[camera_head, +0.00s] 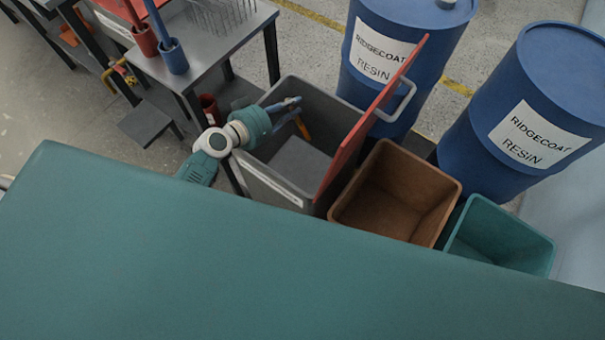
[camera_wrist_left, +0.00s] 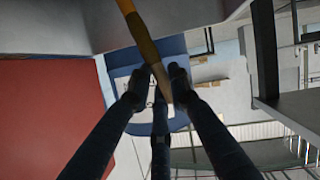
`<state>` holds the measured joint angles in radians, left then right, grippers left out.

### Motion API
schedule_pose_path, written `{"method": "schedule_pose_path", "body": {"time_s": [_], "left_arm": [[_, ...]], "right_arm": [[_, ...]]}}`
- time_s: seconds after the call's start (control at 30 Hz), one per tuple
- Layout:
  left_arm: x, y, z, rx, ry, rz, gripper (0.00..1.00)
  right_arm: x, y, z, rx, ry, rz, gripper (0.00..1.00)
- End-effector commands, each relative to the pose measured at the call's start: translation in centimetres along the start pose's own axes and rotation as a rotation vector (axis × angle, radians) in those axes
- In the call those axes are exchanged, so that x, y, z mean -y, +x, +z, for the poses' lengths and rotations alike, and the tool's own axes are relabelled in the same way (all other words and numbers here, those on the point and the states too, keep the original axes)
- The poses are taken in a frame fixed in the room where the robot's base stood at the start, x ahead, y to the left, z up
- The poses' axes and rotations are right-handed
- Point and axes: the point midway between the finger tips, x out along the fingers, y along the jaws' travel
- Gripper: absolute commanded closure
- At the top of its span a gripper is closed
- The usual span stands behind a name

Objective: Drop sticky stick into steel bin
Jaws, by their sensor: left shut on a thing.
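The steel bin (camera_head: 273,178) is a grey open box in the middle of the head view, with its red lid (camera_head: 370,118) raised at its right side. My left gripper (camera_head: 290,104) reaches over the bin's opening from the left. The sticky stick (camera_head: 302,128) shows as a short orange piece at the fingers. In the left wrist view the stick (camera_wrist_left: 140,35) is yellow-orange and long, and my left gripper (camera_wrist_left: 157,85) is shut on it. The stick's far end runs out of the top of that view. My right gripper is not in view.
A brown open bin (camera_head: 440,190) and a teal open bin (camera_head: 500,235) stand right of the steel bin. Two blue resin drums (camera_head: 400,60) (camera_head: 545,100) stand behind. A grey table (camera_head: 235,50) with red and blue pots is at the upper left.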

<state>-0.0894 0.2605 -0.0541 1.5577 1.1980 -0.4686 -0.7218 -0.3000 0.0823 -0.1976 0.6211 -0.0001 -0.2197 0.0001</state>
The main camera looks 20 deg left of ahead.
Motion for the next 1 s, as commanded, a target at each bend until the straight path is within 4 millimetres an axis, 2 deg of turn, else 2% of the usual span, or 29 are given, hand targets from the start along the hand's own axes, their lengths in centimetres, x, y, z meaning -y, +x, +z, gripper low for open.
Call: {"method": "schedule_pose_path", "body": {"time_s": [0.17,0.2,0.3,0.67,0.77,1.0], "left_arm": [[0.0,0.0,-0.1,-0.001,0.000,0.000,1.00],[0.0,0.0,-0.1,-0.001,0.000,0.000,0.80],[0.0,0.0,-0.1,-0.001,-0.001,0.000,0.60],[0.0,-0.4,0.0,0.000,-0.001,-0.001,0.60],[0.1,-1.5,0.1,0.001,0.001,-0.002,0.60],[0.0,-6.6,0.1,0.003,0.002,0.000,0.60]], "right_arm": [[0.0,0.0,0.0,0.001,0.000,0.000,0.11],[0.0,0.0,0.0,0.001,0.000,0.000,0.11],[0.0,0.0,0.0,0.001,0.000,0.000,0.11],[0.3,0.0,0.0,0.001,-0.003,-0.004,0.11],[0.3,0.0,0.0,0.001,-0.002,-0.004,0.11],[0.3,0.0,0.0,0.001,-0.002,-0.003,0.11]]}}
